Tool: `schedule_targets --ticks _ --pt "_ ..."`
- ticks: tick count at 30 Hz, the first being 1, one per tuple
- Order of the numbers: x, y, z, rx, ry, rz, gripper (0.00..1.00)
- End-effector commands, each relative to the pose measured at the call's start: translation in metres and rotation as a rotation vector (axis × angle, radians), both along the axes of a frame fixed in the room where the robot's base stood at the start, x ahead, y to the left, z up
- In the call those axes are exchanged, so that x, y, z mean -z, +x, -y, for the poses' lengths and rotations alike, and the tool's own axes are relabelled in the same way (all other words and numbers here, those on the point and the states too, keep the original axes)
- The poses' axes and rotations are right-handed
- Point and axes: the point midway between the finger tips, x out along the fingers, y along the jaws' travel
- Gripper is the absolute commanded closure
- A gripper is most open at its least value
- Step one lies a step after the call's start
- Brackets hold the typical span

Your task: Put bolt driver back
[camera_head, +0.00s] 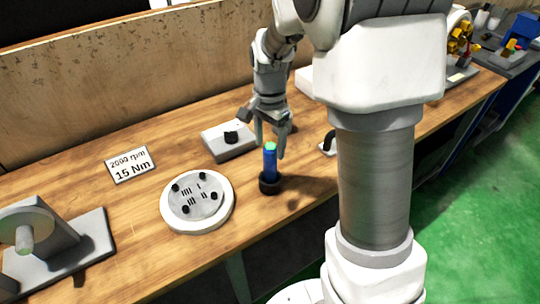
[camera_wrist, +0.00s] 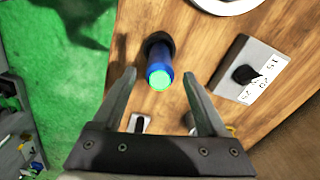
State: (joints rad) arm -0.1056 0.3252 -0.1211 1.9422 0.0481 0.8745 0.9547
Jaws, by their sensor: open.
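The bolt driver (camera_head: 270,163) is a blue cylinder with a green top. It stands upright in a round black holder (camera_head: 270,184) on the wooden bench. In the wrist view the driver (camera_wrist: 159,74) shows its green end towards the camera, with the black holder (camera_wrist: 158,42) behind it. My gripper (camera_head: 270,147) is open and points down at the top of the driver. In the wrist view its two fingers (camera_wrist: 163,82) are spread on either side of the driver's end, with gaps showing between them and it. The gripper holds nothing.
A round white plate (camera_head: 168,210) with black knobs lies left of the holder. A grey box with a black dial (camera_head: 230,138) stands behind it. A sign (camera_head: 131,164) reads 2000 rpm, 15 Nm. A grey machine (camera_head: 60,250) stands at far left. The bench's front edge is close to the holder.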

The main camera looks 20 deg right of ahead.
Motion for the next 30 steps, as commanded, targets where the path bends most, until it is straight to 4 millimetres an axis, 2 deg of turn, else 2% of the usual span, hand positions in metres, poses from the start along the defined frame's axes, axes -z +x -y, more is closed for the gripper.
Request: schedule_targets --ticks 3,9,14,21,25,30 --pt "-0.021 0.001 0.0 -0.001 -0.001 0.003 0.24" --pt "-0.037 -0.002 0.0 -0.008 0.0 0.004 0.24" --pt "-0.062 -0.018 0.001 -0.091 0.008 0.052 0.24" --pt "-0.114 -0.072 0.0 -0.352 -0.005 0.186 0.24" --pt "-0.133 -0.104 0.0 -0.501 -0.035 0.257 0.24" --pt "-0.149 -0.146 0.0 -0.689 -0.1 0.343 0.24"
